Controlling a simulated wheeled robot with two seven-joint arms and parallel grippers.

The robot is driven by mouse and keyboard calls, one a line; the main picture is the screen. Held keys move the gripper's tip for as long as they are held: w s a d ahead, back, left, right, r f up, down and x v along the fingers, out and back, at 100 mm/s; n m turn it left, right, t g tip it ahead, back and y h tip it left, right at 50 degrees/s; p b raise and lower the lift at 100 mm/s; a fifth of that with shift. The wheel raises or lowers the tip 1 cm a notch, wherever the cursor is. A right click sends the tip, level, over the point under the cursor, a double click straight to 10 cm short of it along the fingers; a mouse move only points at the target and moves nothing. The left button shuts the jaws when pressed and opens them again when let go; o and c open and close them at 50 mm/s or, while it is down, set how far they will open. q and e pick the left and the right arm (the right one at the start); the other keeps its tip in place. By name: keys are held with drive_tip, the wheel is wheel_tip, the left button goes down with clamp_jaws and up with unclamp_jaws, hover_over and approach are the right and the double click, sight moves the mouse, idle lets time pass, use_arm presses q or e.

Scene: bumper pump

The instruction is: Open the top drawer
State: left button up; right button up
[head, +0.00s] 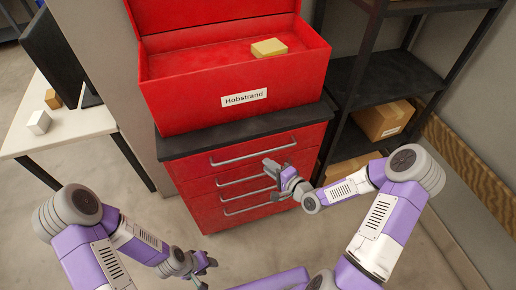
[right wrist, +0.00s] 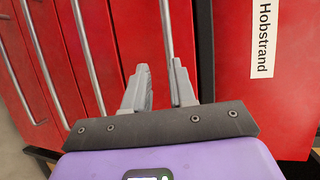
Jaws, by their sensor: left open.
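The red cabinet has several drawers, all shut, each with a long grey bar handle. The top drawer (head: 230,148) sits just under the dark worktop, and its handle (head: 252,153) also shows in the right wrist view (right wrist: 166,28). My right gripper (head: 270,169) is in front of the cabinet, close to the top handle and a little below it in the head view. In the right wrist view its fingers (right wrist: 161,80) are apart, and the top handle runs down toward the gap between them. I cannot tell whether they touch it. My left gripper (head: 207,268) is open and empty, low over the floor.
A red open box (head: 190,103) labelled Hobstrand stands on the worktop, with a yellow block (head: 269,47) on it. A white table (head: 70,132) stands at left. A black shelf (head: 390,80) with cardboard boxes (head: 381,118) is close on the right. Floor in front is clear.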

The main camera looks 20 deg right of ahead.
sight(257, 154)
drive_tip(key=shift+t, duration=0.3)
drive_tip(key=x, duration=0.5)
drive_tip(key=r+x, duration=0.1)
drive_tip(key=x, duration=0.1)
drive_tip(key=shift+w+d+b, duration=0.1)
drive_tip(key=shift+w+b, duration=0.2)
drive_tip(key=shift+w, duration=0.05)
clamp_jaws()
